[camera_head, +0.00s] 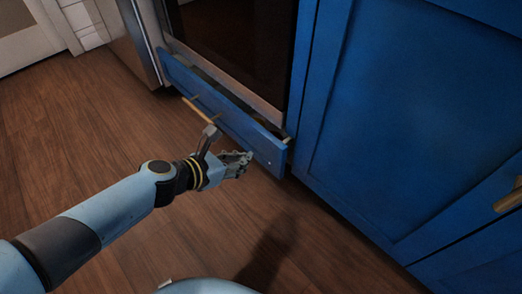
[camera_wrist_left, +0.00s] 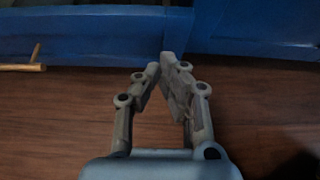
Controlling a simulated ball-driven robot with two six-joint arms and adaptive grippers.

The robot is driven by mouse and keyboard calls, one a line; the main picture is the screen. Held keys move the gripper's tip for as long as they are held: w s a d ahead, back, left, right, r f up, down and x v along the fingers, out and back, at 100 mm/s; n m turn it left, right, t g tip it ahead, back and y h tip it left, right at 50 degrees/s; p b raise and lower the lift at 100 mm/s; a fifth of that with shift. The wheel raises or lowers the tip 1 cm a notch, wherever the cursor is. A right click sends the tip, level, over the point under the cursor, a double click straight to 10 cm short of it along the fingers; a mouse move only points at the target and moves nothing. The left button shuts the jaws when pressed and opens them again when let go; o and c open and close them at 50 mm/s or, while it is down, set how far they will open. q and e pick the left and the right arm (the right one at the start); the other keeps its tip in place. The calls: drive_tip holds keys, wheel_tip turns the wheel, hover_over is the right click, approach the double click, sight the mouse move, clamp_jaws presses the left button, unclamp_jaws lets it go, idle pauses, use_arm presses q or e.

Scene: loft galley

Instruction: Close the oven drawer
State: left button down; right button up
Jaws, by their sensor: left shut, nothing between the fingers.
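The oven drawer (camera_head: 240,126) is a long, low blue panel under the oven. It stands out a little, with a dark gap behind its top edge. Its tan bar handle (camera_head: 198,108) is partly hidden by my left wrist. In the left wrist view the drawer front (camera_wrist_left: 90,38) fills the upper left, and the handle (camera_wrist_left: 22,67) is at the left edge. My left gripper (camera_head: 247,158) is shut and empty, close to the right part of the drawer front; I cannot tell whether it touches. It also shows in the left wrist view (camera_wrist_left: 161,65). My right gripper is out of view.
The dark oven front (camera_head: 240,45) is above the drawer. A blue cabinet (camera_head: 410,120) stands to the right, with a tan handle (camera_head: 508,200) at the right edge. A grey appliance side (camera_head: 133,40) is at the left. The wooden floor (camera_head: 80,120) is clear.

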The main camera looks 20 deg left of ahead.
sight(270, 146)
use_arm(q)
drive_tip(key=w, duration=0.1)
drive_tip(key=w+d+f, duration=0.1)
drive_tip(key=w, duration=0.1)
drive_tip(key=w+d+b, duration=0.1)
drive_tip(key=w, duration=0.1)
drive_tip(key=shift+w+d+f, duration=0.15)
drive_tip(key=shift+f, duration=0.1)
drive_tip(key=shift+w+d, duration=0.1)
drive_tip(key=shift+w, duration=0.25)
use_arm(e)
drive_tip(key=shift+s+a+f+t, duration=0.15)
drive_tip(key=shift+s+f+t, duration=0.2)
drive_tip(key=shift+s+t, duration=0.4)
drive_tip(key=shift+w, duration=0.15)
